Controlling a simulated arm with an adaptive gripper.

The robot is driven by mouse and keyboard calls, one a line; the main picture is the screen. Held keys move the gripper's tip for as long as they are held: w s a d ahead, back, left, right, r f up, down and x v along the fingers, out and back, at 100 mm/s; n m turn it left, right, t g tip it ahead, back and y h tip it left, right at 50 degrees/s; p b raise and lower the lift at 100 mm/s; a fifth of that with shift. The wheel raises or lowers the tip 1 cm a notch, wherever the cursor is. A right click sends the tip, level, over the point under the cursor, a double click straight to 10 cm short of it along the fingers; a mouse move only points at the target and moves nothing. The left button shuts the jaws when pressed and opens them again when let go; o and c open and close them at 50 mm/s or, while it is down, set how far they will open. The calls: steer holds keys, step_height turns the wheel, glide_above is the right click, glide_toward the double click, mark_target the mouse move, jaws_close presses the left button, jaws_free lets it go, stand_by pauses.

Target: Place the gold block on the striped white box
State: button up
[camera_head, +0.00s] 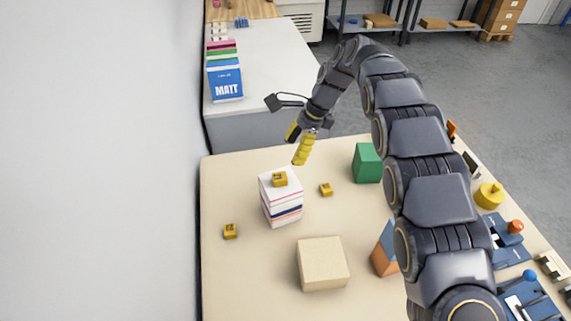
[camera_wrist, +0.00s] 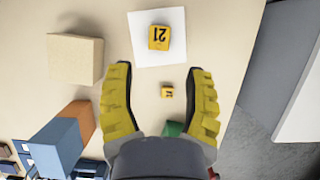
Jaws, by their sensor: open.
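The striped white box (camera_head: 283,208) stands upright on the cream table, with pink, navy and red bands on its sides. A gold block (camera_head: 280,180) rests on its top; in the wrist view this block (camera_wrist: 159,37) bears "21" on the box's white top (camera_wrist: 176,57). A second gold block (camera_head: 326,189) lies on the table right of the box and shows smaller in the wrist view (camera_wrist: 167,91). A third gold block (camera_head: 230,231) lies left of the box. My gripper (camera_head: 298,147) is open and empty, above the table beyond the box, touching no block.
A green block (camera_head: 367,163) stands right of the box. A beige cube (camera_head: 323,264) is in front, with an orange and blue block (camera_head: 384,249) beside it. Blue fixtures (camera_head: 507,243) line the right edge. A wall bounds the left.

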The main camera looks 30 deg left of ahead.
steer(key=v, duration=0.3)
steer(key=shift+r, duration=0.1)
steer(key=s+d+r+n+t+h, duration=0.1)
steer(key=s+d+r, duration=0.15)
steer(key=d, duration=0.55)
steer(key=s+d+r+n, duration=0.1)
steer(key=s+d+r, duration=0.15)
steer(key=d, duration=0.55)
steer(key=s+d+r+n+t+h, duration=0.15)
steer(key=d+r, duration=0.25)
steer(key=d, duration=0.4)
steer(key=s+d+f+n, duration=0.1)
steer(key=s+d, duration=0.3)
steer(key=s, duration=0.3)
steer(key=s+d+f+n, duration=0.1)
steer(key=s+d, duration=0.3)
steer(key=s, duration=0.4)
steer(key=s+d+f+n, duration=0.1)
steer(key=s+d+n, duration=0.2)
steer(key=s, duration=0.4)
steer(key=shift+s+d+g+h, duration=0.25)
steer(key=shift+d+g+h, duration=0.1)
steer(key=shift+d+g, duration=0.1)
